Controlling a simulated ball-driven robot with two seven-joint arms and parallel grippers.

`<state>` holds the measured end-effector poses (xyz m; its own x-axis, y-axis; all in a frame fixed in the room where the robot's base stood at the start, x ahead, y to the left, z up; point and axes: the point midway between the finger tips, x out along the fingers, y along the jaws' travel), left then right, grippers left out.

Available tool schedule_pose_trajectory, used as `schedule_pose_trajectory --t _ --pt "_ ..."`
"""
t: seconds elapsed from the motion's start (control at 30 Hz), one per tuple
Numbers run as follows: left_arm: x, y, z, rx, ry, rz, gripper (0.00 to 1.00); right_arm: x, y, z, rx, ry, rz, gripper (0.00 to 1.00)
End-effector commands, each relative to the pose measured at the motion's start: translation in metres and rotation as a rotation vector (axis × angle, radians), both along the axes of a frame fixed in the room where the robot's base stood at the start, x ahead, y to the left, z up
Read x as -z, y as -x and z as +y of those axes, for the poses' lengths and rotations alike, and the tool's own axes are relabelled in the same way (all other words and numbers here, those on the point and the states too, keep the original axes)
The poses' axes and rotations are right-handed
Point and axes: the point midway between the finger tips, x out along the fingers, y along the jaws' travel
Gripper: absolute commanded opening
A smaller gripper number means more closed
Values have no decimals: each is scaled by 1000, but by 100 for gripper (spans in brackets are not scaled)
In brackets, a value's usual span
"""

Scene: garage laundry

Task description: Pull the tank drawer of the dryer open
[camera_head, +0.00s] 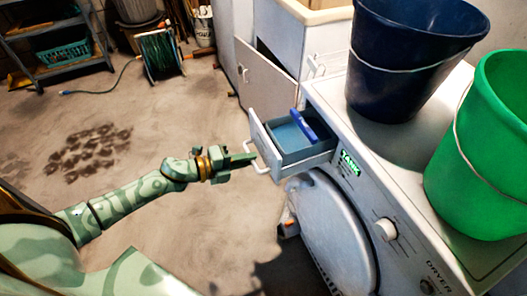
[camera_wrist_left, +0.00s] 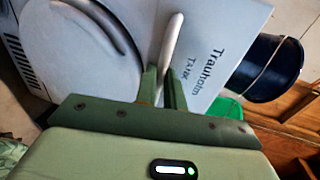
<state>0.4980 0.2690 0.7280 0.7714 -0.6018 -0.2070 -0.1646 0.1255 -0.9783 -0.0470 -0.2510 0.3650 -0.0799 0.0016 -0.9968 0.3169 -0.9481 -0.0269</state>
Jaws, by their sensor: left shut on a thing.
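The white dryer (camera_head: 385,185) stands at the right in the head view. Its tank drawer (camera_head: 262,136) sticks out from the upper front, open, with a blue-grey tank (camera_head: 291,143) and a bright blue grip on it inside. My left gripper (camera_head: 250,158) reaches in from the left and is shut on the drawer's white bar handle (camera_head: 259,167). In the left wrist view, the handle (camera_wrist_left: 173,38) runs between the two green fingers (camera_wrist_left: 163,80), in front of the panel lettered "Trauholm Tank" (camera_wrist_left: 212,62). My right gripper is in neither view.
A dark blue bucket (camera_head: 405,75) and a green bucket (camera_head: 487,165) stand on the dryer top. The round dryer door (camera_head: 335,235) is below the drawer. A white cabinet with an open door (camera_head: 265,85) stands behind. The concrete floor at left is mostly clear.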

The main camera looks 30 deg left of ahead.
Motion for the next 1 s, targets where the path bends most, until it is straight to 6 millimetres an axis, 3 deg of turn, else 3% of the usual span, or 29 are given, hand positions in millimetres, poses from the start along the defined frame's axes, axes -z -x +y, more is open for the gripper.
schedule_pose_trajectory --t 0.23,0.73,0.77,0.8,1.0 --pt "1 22 17 0 -1 3 0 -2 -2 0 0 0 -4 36" --pt "1 27 21 0 -1 2 0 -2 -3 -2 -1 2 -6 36" --pt "1 27 21 0 -1 2 19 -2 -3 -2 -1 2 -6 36" --pt "1 27 21 0 -1 2 30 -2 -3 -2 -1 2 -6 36" --pt "1 27 21 0 -1 1 32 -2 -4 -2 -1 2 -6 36"
